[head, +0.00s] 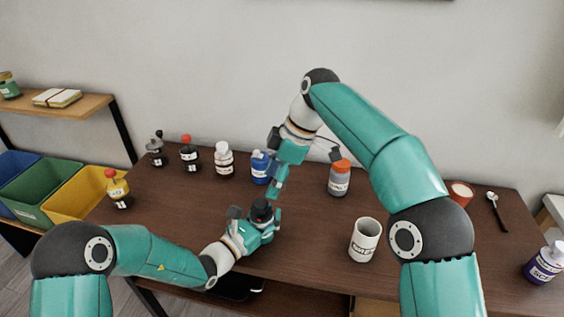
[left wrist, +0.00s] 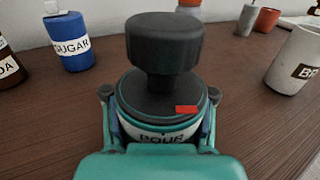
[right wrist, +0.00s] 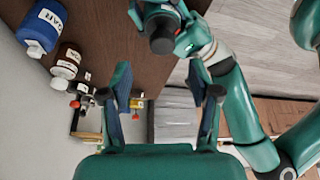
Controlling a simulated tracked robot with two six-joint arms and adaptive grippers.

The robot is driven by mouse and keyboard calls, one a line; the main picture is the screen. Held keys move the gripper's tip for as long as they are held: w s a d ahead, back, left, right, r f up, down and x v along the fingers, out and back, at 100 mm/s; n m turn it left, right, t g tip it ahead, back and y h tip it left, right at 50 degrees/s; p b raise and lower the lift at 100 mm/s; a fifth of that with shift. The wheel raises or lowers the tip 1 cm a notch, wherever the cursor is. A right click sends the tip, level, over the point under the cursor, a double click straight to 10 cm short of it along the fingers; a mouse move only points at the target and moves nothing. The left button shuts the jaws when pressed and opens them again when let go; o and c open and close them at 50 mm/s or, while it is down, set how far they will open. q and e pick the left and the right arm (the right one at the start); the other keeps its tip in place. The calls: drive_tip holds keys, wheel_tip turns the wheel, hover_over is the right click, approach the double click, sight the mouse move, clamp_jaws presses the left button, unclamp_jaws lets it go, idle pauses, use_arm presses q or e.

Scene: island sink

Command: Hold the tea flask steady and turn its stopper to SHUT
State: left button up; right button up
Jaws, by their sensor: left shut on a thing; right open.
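The tea flask shows its black stopper (head: 262,207) in the head view, near the middle of the table. In the left wrist view the black stopper (left wrist: 164,45) stands upright above a dark collar with a red mark, over a pale band (left wrist: 160,136) reading POUR. My left gripper (head: 260,230) is shut around the flask body, which it mostly hides. My right gripper (head: 275,190) is open and empty, above and behind the stopper in the head view. In the right wrist view the stopper (right wrist: 162,38) lies beyond the open fingers (right wrist: 160,98), apart from them.
A blue SUGAR bottle (head: 260,165) stands close behind my right gripper. An orange-capped jar (head: 339,178) and a white mug (head: 365,240) stand to the right. Several bottles (head: 190,153) line the back left. Coloured bins (head: 78,192) stand left of the table.

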drive_tip(key=shift+v, duration=2.65)
use_arm(q)
drive_tip(key=o, duration=1.5)
drive_tip(key=shift+a, duration=0.1)
